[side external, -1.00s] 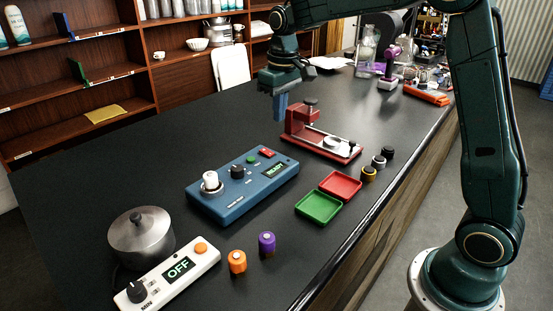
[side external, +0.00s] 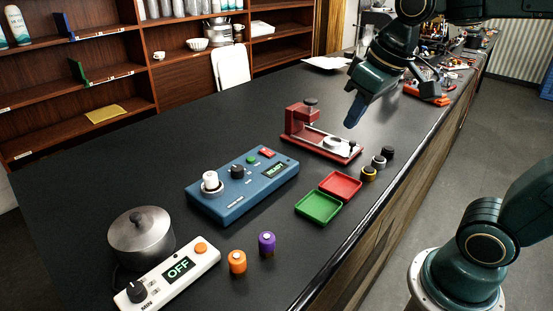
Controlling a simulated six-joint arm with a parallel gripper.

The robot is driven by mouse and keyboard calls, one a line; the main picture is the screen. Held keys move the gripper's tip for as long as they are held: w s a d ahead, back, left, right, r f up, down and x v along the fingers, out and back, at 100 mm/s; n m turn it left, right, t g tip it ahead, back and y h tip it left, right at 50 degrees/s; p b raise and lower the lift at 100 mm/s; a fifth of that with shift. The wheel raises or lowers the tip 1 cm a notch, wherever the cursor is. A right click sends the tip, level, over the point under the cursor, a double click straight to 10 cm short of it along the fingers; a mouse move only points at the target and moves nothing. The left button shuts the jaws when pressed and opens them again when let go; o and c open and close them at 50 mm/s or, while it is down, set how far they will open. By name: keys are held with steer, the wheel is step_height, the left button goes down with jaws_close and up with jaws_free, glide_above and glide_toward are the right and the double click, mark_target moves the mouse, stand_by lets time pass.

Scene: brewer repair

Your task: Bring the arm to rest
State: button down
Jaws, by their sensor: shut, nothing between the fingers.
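My gripper (side external: 352,117) is shut and empty, with blue fingers pointing down and a little to the left. It hangs above the black counter, to the right of the red clamp fixture (side external: 322,136) and apart from it. My dark green arm comes in from the upper right of the side view. My base stands at the lower right, beside the counter.
On the black counter (side external: 110,185) are a blue control box (side external: 243,184), red tray (side external: 340,186), green tray (side external: 318,206), several small knobs (side external: 379,163), orange cap (side external: 237,262), purple cap (side external: 267,243), metal pot (side external: 140,238) and white panel reading OFF (side external: 167,280). Shelves (side external: 110,80) stand behind.

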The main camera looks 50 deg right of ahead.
steer(key=s+f+t, duration=0.1)
steer(key=s+f, duration=0.2)
steer(key=s, duration=0.5)
steer(key=shift+s+a+f, duration=0.15)
steer(key=shift+s+a, duration=0.25)
stand_by(0.5)
